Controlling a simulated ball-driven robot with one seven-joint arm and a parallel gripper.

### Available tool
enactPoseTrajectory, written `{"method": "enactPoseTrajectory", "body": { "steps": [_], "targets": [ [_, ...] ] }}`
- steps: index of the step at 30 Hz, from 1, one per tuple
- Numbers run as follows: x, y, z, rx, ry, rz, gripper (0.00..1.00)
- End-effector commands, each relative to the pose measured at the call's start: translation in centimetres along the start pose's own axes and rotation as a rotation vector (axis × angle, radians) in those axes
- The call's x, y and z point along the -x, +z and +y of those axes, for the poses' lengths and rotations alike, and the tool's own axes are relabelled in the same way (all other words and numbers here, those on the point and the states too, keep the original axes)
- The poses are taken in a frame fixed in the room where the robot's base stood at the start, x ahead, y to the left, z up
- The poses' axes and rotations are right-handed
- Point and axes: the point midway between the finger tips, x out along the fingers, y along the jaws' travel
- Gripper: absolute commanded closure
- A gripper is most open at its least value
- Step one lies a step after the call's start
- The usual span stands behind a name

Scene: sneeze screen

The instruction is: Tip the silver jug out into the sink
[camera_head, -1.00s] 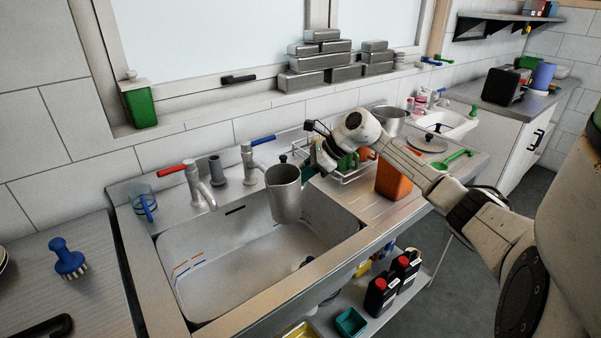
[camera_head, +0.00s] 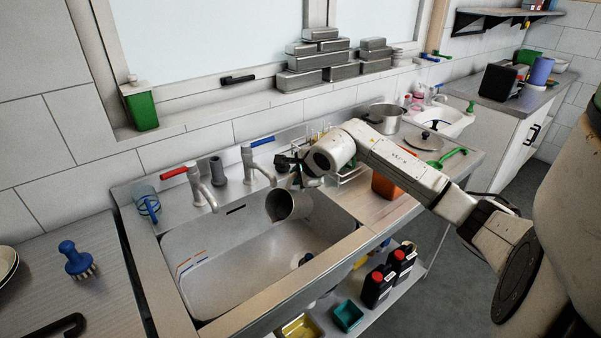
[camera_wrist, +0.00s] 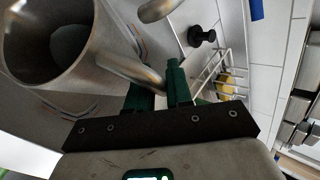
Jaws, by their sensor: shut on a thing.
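The silver jug (camera_head: 290,206) hangs over the right part of the sink basin (camera_head: 225,265), tilted with its mouth toward the left and down. My gripper (camera_head: 297,176) is above it and shut on its handle. In the wrist view the green fingers of my gripper (camera_wrist: 160,88) close on the handle, and the jug (camera_wrist: 45,75) shows at the left with its open mouth visible. I cannot tell whether anything is in the jug or flowing out of it.
A tap with a red lever (camera_head: 200,187) and one with a blue lever (camera_head: 252,167) stand behind the basin. A wire rack (camera_head: 345,172) and an orange container (camera_head: 384,187) stand on the drainboard. A measuring cup (camera_head: 147,203) is at the left.

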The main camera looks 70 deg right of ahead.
Motion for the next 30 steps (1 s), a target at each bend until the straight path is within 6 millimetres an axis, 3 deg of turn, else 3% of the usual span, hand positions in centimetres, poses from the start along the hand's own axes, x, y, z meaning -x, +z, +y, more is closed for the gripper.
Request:
{"method": "enactPoseTrajectory", "body": {
  "steps": [5, 16, 30],
  "targets": [
    [1.4, 1.1, -0.4, 0.076, -0.074, 0.063, 1.0],
    [1.3, 1.1, -0.3, 0.089, -0.084, 0.074, 1.0],
    [3.7, 3.1, -0.7, 0.22, -0.19, 0.178, 1.0]
  ]
}}
